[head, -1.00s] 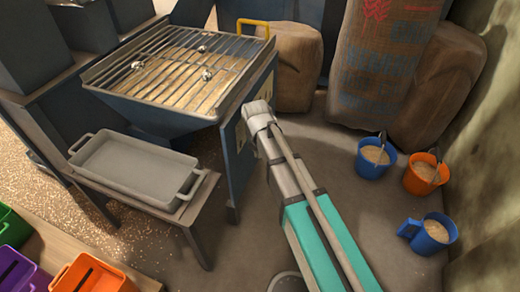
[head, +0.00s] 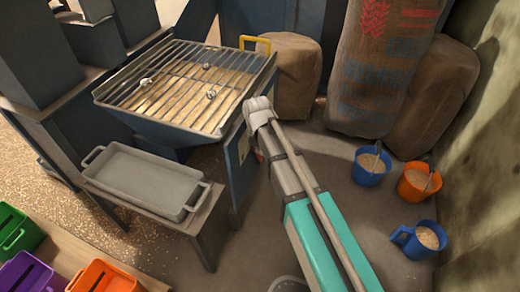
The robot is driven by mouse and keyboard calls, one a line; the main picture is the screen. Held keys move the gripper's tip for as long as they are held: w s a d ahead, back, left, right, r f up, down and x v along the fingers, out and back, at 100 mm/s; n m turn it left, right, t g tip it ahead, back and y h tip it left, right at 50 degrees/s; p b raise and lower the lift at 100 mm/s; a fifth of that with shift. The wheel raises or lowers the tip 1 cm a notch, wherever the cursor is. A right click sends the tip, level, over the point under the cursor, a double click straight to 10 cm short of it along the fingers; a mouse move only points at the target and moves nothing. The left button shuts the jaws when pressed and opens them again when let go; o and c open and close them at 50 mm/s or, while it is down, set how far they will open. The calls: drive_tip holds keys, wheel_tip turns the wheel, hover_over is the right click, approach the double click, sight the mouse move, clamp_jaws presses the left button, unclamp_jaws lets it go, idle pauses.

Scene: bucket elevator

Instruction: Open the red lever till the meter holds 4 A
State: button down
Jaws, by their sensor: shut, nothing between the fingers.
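My arm reaches up from the bottom right, and its pale grey end part stands at the right side of the blue hopper housing (head: 238,178). My gripper and its fingers do not show; they seem hidden beyond that end part. A small red bit (head: 259,156) shows just left of the arm, by the housing's side; it may be part of the red lever, but I cannot tell how it is set. A pale label or plate (head: 243,143) sits on the housing's side, seen edge-on. No meter face can be read.
The hopper's grate (head: 180,75) holds several small shiny lumps. A grey tray (head: 140,178) stands on a low table. Green (head: 18,232), purple (head: 28,272) and orange (head: 100,276) bins are bottom left. Blue (head: 370,168) and orange (head: 418,182) buckets stand right. Sacks lean behind.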

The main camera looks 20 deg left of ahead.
drive_tip(key=shift+r+p, duration=0.7)
drive_tip(key=shift+r, duration=0.25)
drive_tip(key=s+d+r+m+p, duration=0.2)
drive_tip(key=d+m, duration=1.6)
drive_tip(key=d, duration=0.2)
drive_tip(key=s+d+r+m+p, duration=0.2)
drive_tip(key=d+m, duration=1.6)
drive_tip(key=d, duration=0.2)
wheel_tip(320, 180, up, 38)
drive_tip(key=p, duration=3.7)
drive_tip(key=shift+d+f+g+p, duration=0.2)
drive_tip(key=shift+d+g+p, duration=0.1)
drive_tip(key=shift+g, duration=0.1)
